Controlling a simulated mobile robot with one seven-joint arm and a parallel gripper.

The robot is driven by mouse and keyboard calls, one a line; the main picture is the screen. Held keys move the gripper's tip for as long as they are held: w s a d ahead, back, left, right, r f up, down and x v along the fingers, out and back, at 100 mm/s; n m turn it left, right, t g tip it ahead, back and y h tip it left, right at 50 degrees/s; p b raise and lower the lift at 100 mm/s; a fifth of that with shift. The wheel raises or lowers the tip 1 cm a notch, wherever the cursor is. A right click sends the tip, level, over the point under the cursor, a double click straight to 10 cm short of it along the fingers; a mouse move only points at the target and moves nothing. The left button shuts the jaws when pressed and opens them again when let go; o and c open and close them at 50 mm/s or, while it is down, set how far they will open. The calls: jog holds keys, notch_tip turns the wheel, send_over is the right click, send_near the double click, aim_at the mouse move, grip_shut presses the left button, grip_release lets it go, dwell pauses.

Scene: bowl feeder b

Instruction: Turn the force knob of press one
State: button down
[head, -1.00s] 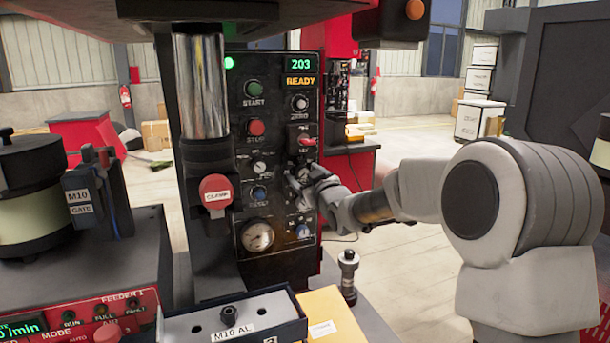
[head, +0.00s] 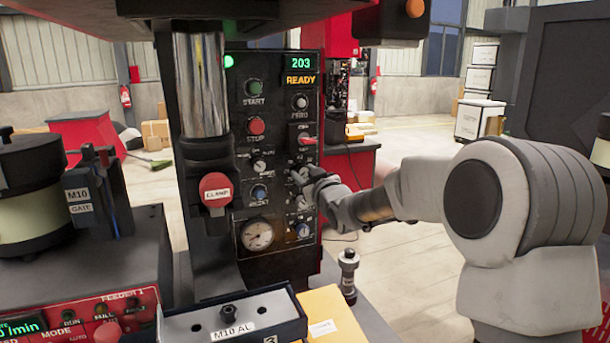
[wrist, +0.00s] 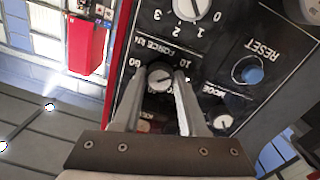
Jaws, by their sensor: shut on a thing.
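The press control panel (head: 280,130) stands at the centre of the head view, with a green 203 and an amber READY on its display. My gripper (head: 303,180) reaches it from the right. In the head view my fingers partly hide the knob.
Close to the fingers are the MODE knob (wrist: 220,119), the blue RESET button (wrist: 252,75) and a numbered dial (wrist: 188,7). A red CLAMP button (head: 215,189) stands left of the panel. A pressure gauge (head: 257,235) is below.

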jog(key=m, duration=0.4)
jog(key=shift+m, duration=2)
jog(key=shift+c, duration=2.2)
grip_release()
jog(key=shift+s+d, duration=0.1)
jog(key=v, duration=1.7)
jog(key=shift+r+p, duration=0.25)
jog(key=shift+p, duration=0.15)
